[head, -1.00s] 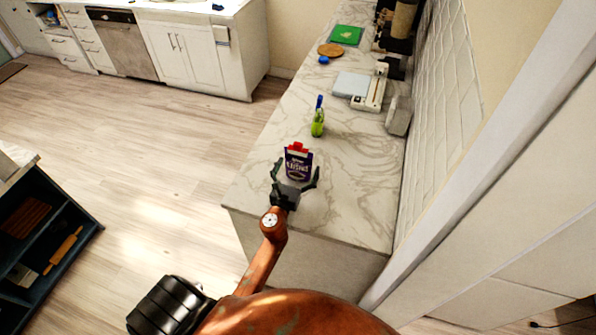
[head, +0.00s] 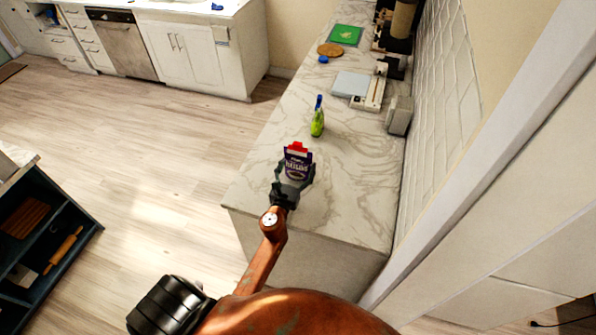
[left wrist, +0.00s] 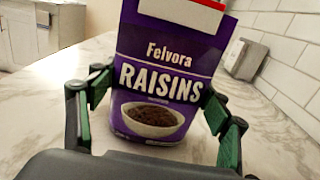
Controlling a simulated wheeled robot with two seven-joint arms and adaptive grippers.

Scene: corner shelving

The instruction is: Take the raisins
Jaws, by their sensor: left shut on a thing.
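The raisins (head: 298,162) are a purple box with a red and white top, upright on the near part of the marble counter. In the left wrist view the raisins box (left wrist: 165,62) fills the middle, label facing the camera, slightly tilted in the picture. My left gripper (head: 293,178) is shut on the box, with one finger at each side of its lower half. The green-padded fingers (left wrist: 160,110) also show in the left wrist view. The box's base is partly hidden by the gripper. My right gripper is not seen.
A green bottle (head: 318,118) with a blue top stands behind the box. Farther back are a pale scale-like device (head: 368,92), a grey box (head: 398,116), a round wooden board (head: 330,50) and a green mat (head: 346,35). The tiled wall (head: 440,120) bounds the counter (head: 355,190) on the right.

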